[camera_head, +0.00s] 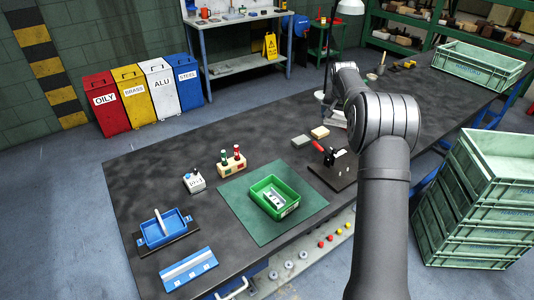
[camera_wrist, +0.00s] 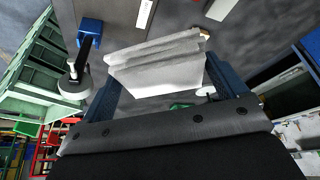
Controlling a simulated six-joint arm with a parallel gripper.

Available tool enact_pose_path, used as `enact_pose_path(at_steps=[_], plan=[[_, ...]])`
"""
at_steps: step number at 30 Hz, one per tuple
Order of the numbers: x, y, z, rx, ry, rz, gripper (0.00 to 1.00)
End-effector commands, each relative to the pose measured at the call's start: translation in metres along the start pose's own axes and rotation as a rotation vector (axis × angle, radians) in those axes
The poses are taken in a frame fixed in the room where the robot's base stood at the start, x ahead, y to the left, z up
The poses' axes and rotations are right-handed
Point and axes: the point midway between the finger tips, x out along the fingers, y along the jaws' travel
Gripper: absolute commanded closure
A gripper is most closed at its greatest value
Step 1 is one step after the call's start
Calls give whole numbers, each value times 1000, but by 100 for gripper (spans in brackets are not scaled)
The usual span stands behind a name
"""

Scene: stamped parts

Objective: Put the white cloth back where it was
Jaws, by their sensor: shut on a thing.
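The white cloth (camera_wrist: 158,72) is between the two blue-grey fingers of my gripper (camera_wrist: 162,62) in the wrist view. It looks like a folded, slightly creased slab, and the gripper is shut on it. A dark grey surface shows beyond the cloth; I cannot tell how far away it is. In the head view my own arm hides the gripper and most of what it holds, at the far part of the dark bench (camera_head: 150,165).
On the bench stand a green bin (camera_head: 262,200) on a green mat (camera_head: 232,202), a red-handled clamp (camera_head: 335,165), a blue tray (camera_head: 153,238), a bottle rack (camera_head: 231,165) and a button box (camera_head: 194,181). Green crates (camera_head: 478,200) are stacked at right. The bench's left part has bare room.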

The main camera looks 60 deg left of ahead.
Motion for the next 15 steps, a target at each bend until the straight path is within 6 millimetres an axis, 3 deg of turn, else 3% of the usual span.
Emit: enact_pose_path(at_steps=[1,6,10,15], plan=[[12,-26,11,-82,-4,-34,35],[43,-94,41,-327,-2,-138,35],[57,-129,59,-458,0,-192,35],[66,-151,71,-540,1,-225,35]])
